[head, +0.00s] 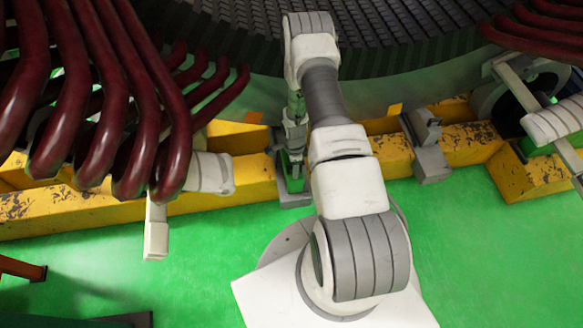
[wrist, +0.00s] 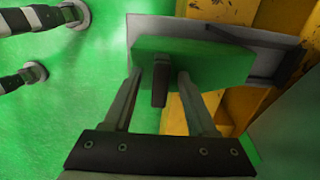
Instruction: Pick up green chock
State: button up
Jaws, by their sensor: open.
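The green chock (wrist: 215,62) is a flat green block with a dark upright handle (wrist: 160,80). It rests on a grey bracket (wrist: 150,27) beside the yellow beam. In the wrist view, my gripper (wrist: 159,76) is open, with one finger on each side of the handle and the fingertips close to the chock's face. I cannot tell whether they touch it. In the head view, the green chock (head: 291,178) shows partly in its bracket, below my gripper (head: 293,142), and my arm stands just to its right.
The yellow beam (head: 240,178) with worn paint crosses the scene. Another grey bracket (head: 430,160) sits on it to the right. Dark red curved coils (head: 100,100) hang at upper left, near the arm. The green floor (head: 490,250) in front is largely clear.

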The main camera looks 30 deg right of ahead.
grip_shut()
jog(key=shift+r, duration=0.1)
dwell(0.4)
